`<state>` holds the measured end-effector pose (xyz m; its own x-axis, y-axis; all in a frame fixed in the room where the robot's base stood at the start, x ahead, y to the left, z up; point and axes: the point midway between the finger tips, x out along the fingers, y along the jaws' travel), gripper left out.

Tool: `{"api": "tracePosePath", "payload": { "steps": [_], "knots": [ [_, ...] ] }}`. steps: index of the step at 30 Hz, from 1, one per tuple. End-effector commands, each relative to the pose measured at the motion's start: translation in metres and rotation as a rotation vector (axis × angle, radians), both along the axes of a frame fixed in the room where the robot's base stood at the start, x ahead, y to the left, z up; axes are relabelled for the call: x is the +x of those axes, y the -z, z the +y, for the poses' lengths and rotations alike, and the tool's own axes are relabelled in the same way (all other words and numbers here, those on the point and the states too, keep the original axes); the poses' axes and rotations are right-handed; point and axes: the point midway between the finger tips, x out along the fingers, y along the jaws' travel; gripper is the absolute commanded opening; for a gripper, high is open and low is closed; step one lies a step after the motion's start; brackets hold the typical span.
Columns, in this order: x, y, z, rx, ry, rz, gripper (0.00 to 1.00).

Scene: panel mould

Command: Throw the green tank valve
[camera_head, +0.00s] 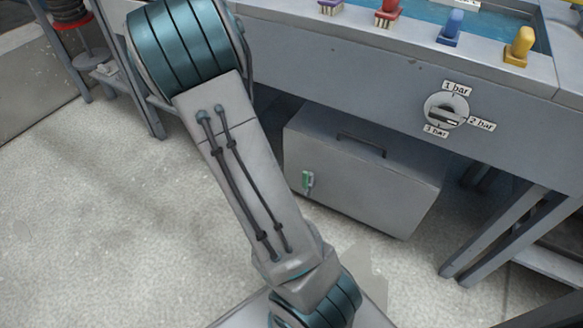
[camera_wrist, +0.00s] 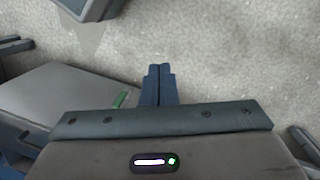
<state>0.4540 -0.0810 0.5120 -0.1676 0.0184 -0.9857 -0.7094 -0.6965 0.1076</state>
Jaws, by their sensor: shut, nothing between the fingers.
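The tank sits on the floor under the workbench. In the wrist view the green valve (camera_wrist: 120,100) shows just left of my gripper's fingers, partly hidden by the dark gripper body. My gripper (camera_wrist: 159,70) is shut and empty, its two blue fingers together over the speckled floor. I cannot tell how far apart in depth the fingers and the valve are. My gripper is not visible in the head view.
The workbench (camera_head: 400,60) overhangs the tank and carries a dial (camera_head: 446,110) with bar labels and several coloured blocks on top. The bench legs (camera_head: 520,235) stand right of the tank. Floor (camera_head: 100,230) to the left is clear.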

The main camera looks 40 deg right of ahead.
Motion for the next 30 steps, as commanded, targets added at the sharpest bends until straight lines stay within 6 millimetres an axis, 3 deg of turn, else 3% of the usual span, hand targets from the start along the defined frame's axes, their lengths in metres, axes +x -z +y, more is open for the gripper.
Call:
{"api": "tracePosePath", "payload": {
  "steps": [9,18,30],
  "knots": [
    [0.042,0.063,-0.064,-0.245,0.255,0.074,0.0],
    [0.073,0.106,-0.12,-0.525,0.385,0.059,0.0],
    [0.092,0.128,-0.147,-0.686,0.416,0.012,0.0]
  ]
}}
